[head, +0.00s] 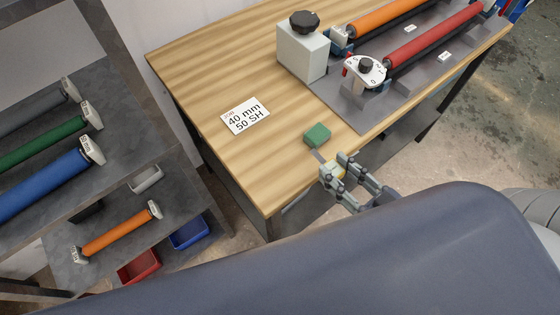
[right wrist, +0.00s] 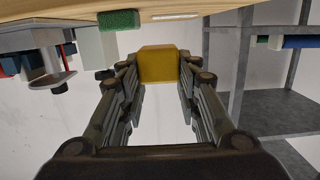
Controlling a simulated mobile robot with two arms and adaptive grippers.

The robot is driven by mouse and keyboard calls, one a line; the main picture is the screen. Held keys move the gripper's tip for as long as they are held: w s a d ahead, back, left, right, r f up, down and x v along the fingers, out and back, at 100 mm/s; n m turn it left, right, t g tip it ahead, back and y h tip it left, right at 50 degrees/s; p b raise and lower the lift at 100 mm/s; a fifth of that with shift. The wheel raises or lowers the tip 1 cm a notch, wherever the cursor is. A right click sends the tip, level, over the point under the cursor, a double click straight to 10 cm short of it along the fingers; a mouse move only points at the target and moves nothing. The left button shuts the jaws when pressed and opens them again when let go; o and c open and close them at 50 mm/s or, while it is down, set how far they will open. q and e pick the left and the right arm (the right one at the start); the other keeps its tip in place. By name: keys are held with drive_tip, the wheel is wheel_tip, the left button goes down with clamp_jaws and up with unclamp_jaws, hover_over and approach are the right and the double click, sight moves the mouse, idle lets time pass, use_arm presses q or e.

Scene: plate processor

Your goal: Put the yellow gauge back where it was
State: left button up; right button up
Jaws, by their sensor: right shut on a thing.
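My right gripper (head: 335,167) is at the table's front edge, shut on the yellow gauge (head: 339,173). In the head view the fingers hide most of the gauge, and a thin grey strip shows beside it toward the green block. In the right wrist view the yellow gauge (right wrist: 158,65) is a plain yellow block between the fingertips (right wrist: 158,78). The green block (head: 317,134) lies on the wooden table (head: 205,75) just beyond the gripper; it also shows in the right wrist view (right wrist: 118,20). My left gripper is not in view.
A card reading "40 mm 50 SH" (head: 245,116) lies on the table. The roller machine (head: 340,103), with a dial (head: 365,70) and a black knob (head: 305,21), stands behind. A shelf with rollers (head: 50,185) is at the left. The table's left part is clear.

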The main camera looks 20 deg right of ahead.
drive_tip(key=p, duration=0.2)
hover_over(284, 165)
drive_tip(key=s+d, duration=0.1)
drive_tip(key=shift+s+d+f, duration=0.1)
drive_tip(key=shift+f, duration=0.2)
drive_tip(key=shift+w+a+f, duration=0.15)
drive_tip(key=shift+w+a, duration=0.5)
drive_tip(key=shift+f, duration=1.8)
drive_tip(key=shift+f, duration=0.1)
drive_tip(key=o, duration=1.1)
